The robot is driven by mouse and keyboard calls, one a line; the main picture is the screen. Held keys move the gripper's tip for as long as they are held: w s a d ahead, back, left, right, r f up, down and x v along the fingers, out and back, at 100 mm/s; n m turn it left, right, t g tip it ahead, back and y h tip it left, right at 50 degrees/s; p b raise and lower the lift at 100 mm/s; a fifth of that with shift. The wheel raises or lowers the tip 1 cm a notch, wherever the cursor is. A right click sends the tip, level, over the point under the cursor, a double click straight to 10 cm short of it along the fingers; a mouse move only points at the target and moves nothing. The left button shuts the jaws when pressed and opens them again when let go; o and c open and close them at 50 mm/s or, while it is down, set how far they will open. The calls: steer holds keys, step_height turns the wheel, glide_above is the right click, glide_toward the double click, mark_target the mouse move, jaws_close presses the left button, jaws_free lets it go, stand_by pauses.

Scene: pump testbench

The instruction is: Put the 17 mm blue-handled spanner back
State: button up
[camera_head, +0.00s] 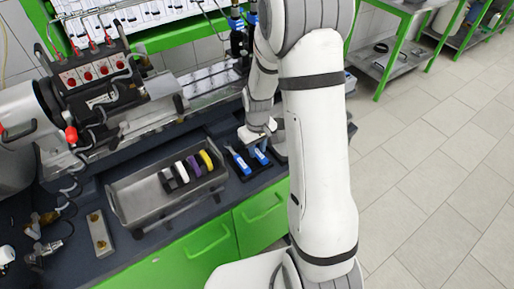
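Two blue-handled tools lie side by side on a dark holder (246,175) on the bench, just right of the metal tray. The left blue handle (239,161) shows most of its length. The right blue handle (261,156) is directly below my gripper (257,141). Size marks are too small to read, so I cannot tell which is the 17 mm spanner. My gripper points down at the holder, close to the right handle. Its fingers are small and partly hidden by my wrist, so I cannot tell whether they touch or grip the handle.
A metal tray (122,203) holds a rack with black, white, purple and yellow items. A red-buttoned machine (95,72) stands at the back left. A small metal plate (99,234) and brass fittings (45,219) lie front left. Green drawers (210,249) are below the bench.

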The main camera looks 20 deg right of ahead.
mark_target(257, 151)
steer(key=o, duration=0.3)
steer(key=shift+r+p, duration=0.55)
steer(key=shift+r, duration=0.05)
step_height(257, 151, up, 11)
steer(key=b, duration=0.1)
steer(key=s+r+m+t, duration=0.1)
steer(key=s+r, duration=0.2)
steer(key=s, duration=0.3)
steer(key=s+r+m+t, duration=0.1)
steer(key=s+r, duration=0.3)
steer(key=s, duration=0.2)
steer(key=s+a+r+m+t, duration=0.1)
steer(key=s+r, duration=0.2)
steer(key=s, duration=0.4)
steer(key=shift+r+m, duration=0.3)
steer(key=shift+r, duration=0.1)
